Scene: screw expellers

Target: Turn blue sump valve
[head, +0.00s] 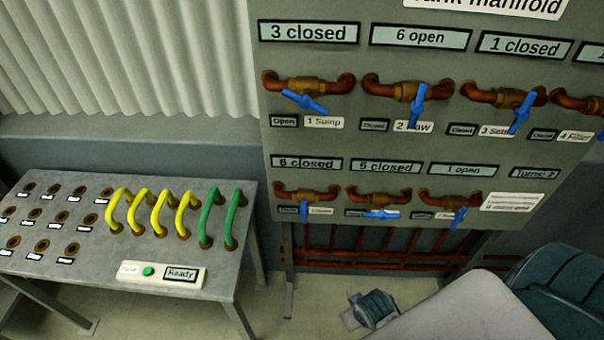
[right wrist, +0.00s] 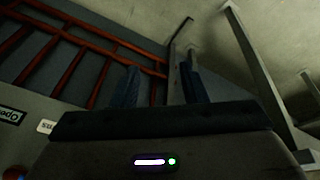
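The valve labelled 1 Sump sits at the upper left of the manifold panel. Its blue handle (head: 305,102) slants down to the right below a brass body on a copper pipe. A small display (head: 284,121) beside its label (head: 323,122) reads Open. My right gripper (head: 358,312) is low, well below the panel's valves and apart from the sump handle. In the right wrist view its two dark fingers (right wrist: 160,80) are spread with nothing between them. My left gripper is not in view.
Other blue-handled valves fill two rows on the panel (head: 400,145); displays above them include 3 closed and 6 open. Red pipes (head: 375,258) run below. A metal table (head: 75,260) at left carries yellow and green hoses and a Ready display (head: 181,274).

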